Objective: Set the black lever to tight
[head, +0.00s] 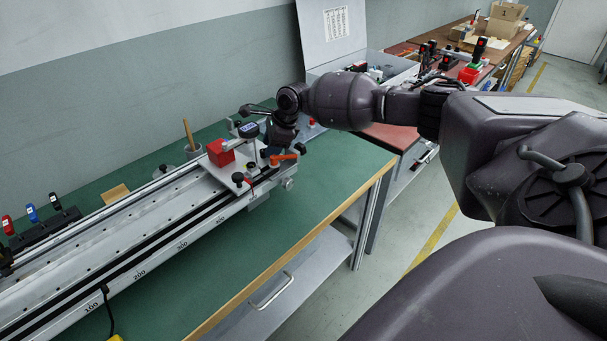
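My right gripper (274,148) points down at the carriage's far end, close to the dial and the orange lever. Its fingers are small and dark, so I cannot tell whether they are open or touch anything. The black lever is not clearly made out; dark parts around the gripper blend together, and the wrist hides some of that area. My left gripper is not in view.
The ruled rail (140,262) runs along the green table (290,215). A holder with red, blue and black handles (45,222) stands at the left. A wooden stick rises from a cup (193,151) behind the rail. The table's front right is clear.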

